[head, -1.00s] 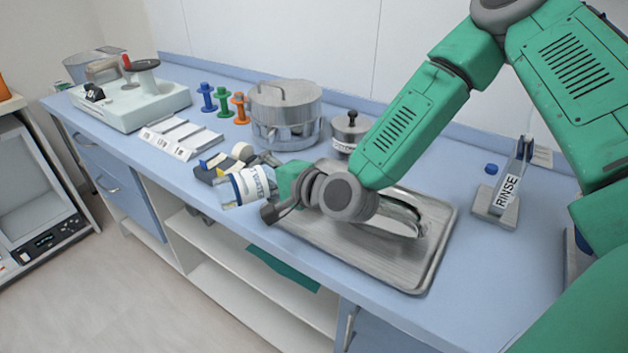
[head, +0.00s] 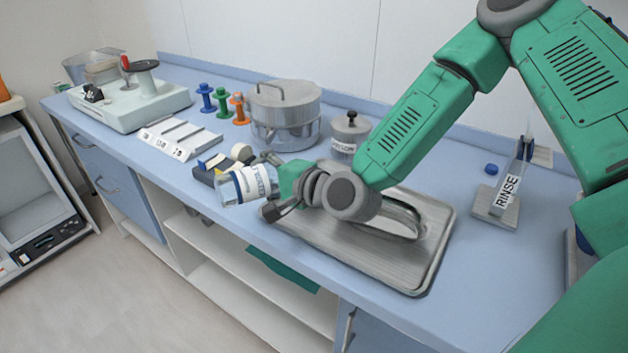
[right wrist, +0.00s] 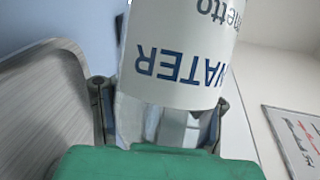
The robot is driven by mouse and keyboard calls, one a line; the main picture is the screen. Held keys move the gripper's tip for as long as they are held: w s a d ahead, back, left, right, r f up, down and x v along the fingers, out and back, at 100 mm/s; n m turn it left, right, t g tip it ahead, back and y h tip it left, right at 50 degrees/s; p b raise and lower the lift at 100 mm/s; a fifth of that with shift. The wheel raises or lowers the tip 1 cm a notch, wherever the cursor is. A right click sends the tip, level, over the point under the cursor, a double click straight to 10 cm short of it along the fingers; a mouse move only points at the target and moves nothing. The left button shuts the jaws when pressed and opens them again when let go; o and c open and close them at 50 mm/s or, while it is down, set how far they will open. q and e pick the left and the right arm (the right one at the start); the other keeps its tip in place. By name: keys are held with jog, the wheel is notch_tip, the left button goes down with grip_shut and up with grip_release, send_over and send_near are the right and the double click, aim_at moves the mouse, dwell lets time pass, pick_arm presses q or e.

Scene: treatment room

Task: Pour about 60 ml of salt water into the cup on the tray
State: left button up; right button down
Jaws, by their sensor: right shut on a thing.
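My right gripper (head: 274,188) is shut on a clear bottle (head: 230,191) with a white label. The bottle is tipped close to level, with its far end to the left, near the tray's left end. In the right wrist view the bottle's label (right wrist: 185,55) reads "WATER", upside down, between the fingers (right wrist: 160,118). The metal tray (head: 425,272) lies on the counter under my right forearm. A shiny curved metal dish (head: 405,228) sits on it, partly hidden by my arm. I cannot make out a cup on the tray. My left gripper is not in view.
Behind the tray stand a lidded steel pot (head: 284,112) and a smaller lidded jar (head: 349,135). Dark objects (head: 207,170) lie behind the bottle. A "RINSE" holder (head: 497,203) stands to the right.

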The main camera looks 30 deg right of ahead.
jog(key=n+p, duration=0.1)
jog(key=p, duration=0.1)
jog(key=n+h+p, duration=0.1)
jog(key=p, duration=0.1)
jog(key=shift+r+g, duration=0.3)
jog(key=shift+r, duration=0.1)
jog(key=shift+a+f+n+h+p, duration=0.1)
jog(key=shift+a+n+h+p, duration=0.15)
jog(key=shift+p, duration=0.25)
jog(key=shift+f, duration=0.2)
jog(key=shift+s+a, duration=0.1)
jog(key=shift+a, duration=0.05)
jog(key=shift+a+n, duration=0.1)
jog(key=shift+n, duration=0.15)
jog(key=shift+f+h, duration=0.1)
jog(key=shift+h, duration=0.15)
jog(key=shift+d+f, duration=0.1)
jog(key=shift+d, duration=0.15)
jog(key=shift+d, duration=0.2)
